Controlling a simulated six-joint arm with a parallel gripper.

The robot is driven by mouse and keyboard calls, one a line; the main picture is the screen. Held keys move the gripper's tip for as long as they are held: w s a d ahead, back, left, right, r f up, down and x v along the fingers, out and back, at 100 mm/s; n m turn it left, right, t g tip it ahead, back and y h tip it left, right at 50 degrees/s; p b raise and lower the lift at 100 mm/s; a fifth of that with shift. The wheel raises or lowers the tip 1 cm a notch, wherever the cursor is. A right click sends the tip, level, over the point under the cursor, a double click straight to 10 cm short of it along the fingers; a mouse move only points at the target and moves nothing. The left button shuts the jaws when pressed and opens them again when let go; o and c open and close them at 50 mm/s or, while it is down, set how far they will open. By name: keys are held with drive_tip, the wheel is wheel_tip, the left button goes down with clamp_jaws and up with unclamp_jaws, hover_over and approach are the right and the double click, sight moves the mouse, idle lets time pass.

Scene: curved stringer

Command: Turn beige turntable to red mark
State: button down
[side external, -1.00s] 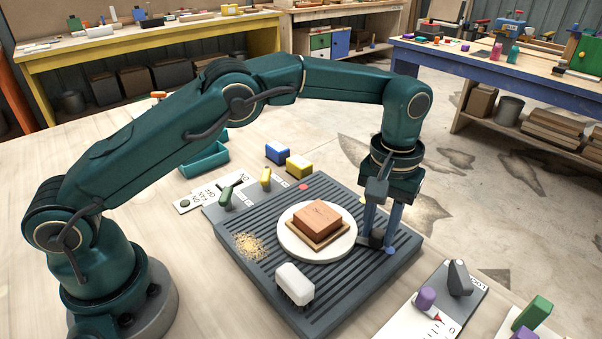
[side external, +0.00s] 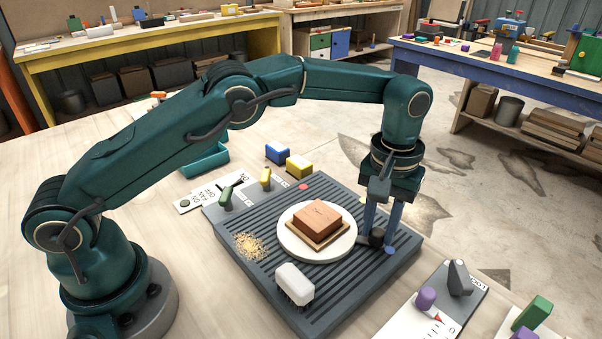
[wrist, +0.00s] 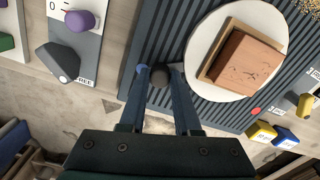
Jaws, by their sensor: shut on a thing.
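The beige turntable (side external: 290,246) is a pale round disc on the grey ribbed base, with a reddish-brown block (side external: 317,216) on a wooden pad on top. It also shows in the wrist view (wrist: 201,70). My gripper (side external: 378,236) points down at the disc's right edge. Its jaws are shut on a dark round knob (wrist: 160,76) at the turntable's rim, the fingers on either side of it. The red mark (side external: 303,186) is on the base beyond the disc. A blue mark (side external: 389,251) is close to the knob.
A white-topped brush-like block (side external: 294,284) stands on the base's near side, with yellow crumbs (side external: 250,246) to its left. Blue and yellow blocks (side external: 299,167) stand behind the base. A panel with a purple knob (side external: 425,298) and a dark lever lies at the right.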

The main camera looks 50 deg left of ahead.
drive_tip(key=shift+w+a+n, duration=0.6)
drive_tip(key=shift+w+n, duration=0.3)
drive_tip(key=shift+n, duration=0.2)
drive_tip(key=shift+w+a+n, duration=0.5)
drive_tip(key=shift+a+n, duration=0.15)
drive_tip(key=shift+n, duration=0.35)
drive_tip(key=c, duration=0.6)
unclamp_jaws()
drive_tip(key=shift+s+d, duration=0.1)
